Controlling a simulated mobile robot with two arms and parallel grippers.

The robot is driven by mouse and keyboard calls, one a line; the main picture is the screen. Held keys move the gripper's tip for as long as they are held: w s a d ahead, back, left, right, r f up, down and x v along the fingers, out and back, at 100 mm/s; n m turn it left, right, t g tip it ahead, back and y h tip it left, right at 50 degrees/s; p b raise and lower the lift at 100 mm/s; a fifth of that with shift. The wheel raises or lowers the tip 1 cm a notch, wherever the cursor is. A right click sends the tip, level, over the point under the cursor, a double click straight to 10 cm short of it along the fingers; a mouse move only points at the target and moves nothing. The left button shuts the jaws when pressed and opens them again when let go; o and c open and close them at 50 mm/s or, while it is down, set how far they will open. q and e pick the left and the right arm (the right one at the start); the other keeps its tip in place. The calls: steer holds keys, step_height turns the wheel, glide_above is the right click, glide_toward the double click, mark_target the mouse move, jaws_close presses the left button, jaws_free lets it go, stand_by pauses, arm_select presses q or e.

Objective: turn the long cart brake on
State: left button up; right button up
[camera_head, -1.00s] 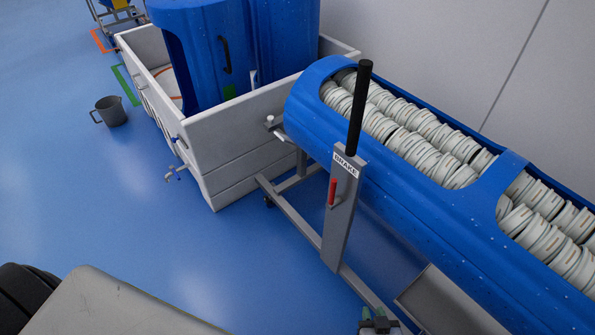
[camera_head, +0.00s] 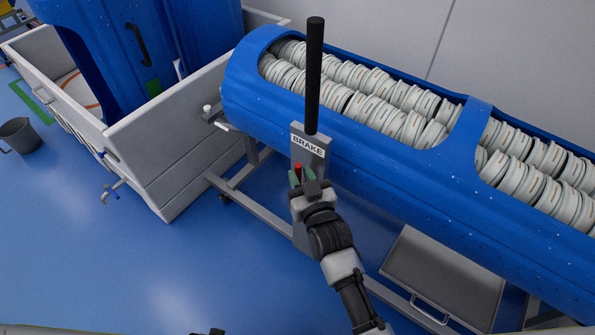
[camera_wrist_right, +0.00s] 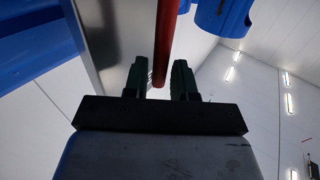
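The long cart (camera_head: 370,160) is a long blue tub on a grey frame, filled with rows of white ribbed pieces. A grey post labelled BRAKE (camera_head: 308,144) with a black upright handle (camera_head: 315,75) stands at its near side. The red brake lever (camera_head: 298,168) is mostly hidden by my right gripper (camera_head: 303,178), which is at the post. In the right wrist view the red lever (camera_wrist_right: 166,45) lies between the two dark fingertips of the right gripper (camera_wrist_right: 158,80), with gaps beside it; the gripper is open. My left gripper is not in view.
A white-grey bin (camera_head: 165,150) holding a blue tub (camera_head: 95,50) stands left of the cart. A grey jug (camera_head: 20,136) is on the floor at far left. A grey tray (camera_head: 440,275) sits low under the cart. The blue floor at front left is clear.

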steer(key=shift+x, duration=1)
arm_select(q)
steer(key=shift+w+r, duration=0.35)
arm_select(e)
jaws_close()
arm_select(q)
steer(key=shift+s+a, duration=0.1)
